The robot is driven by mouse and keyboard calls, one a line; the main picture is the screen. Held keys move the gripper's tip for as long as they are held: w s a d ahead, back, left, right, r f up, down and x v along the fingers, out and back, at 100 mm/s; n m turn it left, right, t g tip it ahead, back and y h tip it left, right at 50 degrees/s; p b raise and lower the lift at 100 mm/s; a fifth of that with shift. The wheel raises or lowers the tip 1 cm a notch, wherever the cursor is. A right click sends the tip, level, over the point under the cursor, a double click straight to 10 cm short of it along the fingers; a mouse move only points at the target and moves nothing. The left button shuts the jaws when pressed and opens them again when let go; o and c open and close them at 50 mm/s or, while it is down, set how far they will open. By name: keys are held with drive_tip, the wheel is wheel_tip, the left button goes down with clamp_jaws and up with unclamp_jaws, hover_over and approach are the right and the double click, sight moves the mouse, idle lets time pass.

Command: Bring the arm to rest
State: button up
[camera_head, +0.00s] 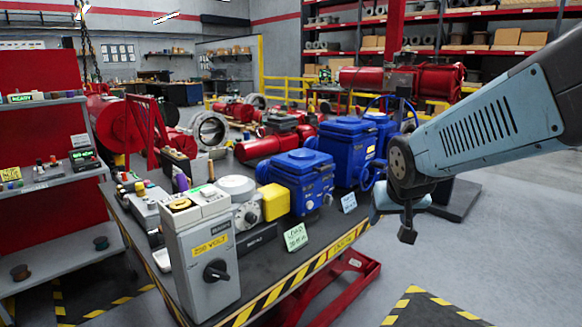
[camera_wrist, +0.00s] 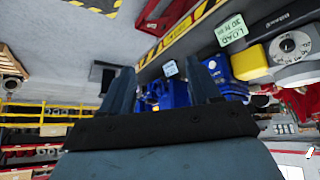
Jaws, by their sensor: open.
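My arm reaches in from the right in the head view, a blue-grey link ending in a dark joint. My gripper (camera_head: 407,222) hangs below that joint, to the right of the table (camera_head: 262,299) and clear of it. In the wrist view my gripper (camera_wrist: 162,85) shows two dark fingers spread apart with nothing between them. The wrist view is upside down, with the floor at the top. Blue valve actuators (camera_head: 302,177) stand on the table to the left of my gripper. They also show partly behind the fingers in the wrist view.
A grey control box (camera_head: 205,255) with a black knob stands at the table's near end. Behind it is a yellow block (camera_head: 274,202). A blue handwheel (camera_head: 398,106) is close behind my arm. Red shelving (camera_head: 480,50) lines the back.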

drive_tip(key=s+d+r, duration=0.1)
drive_tip(key=s+r, duration=0.2)
drive_tip(key=s, duration=0.3)
drive_tip(key=s+d+r+g, duration=0.1)
drive_tip(key=s+r, duration=0.1)
drive_tip(key=s, duration=0.4)
drive_tip(key=shift+s+d+r+y, duration=0.25)
drive_tip(key=shift+s+r+y, duration=0.05)
drive_tip(key=shift+r+y, duration=0.1)
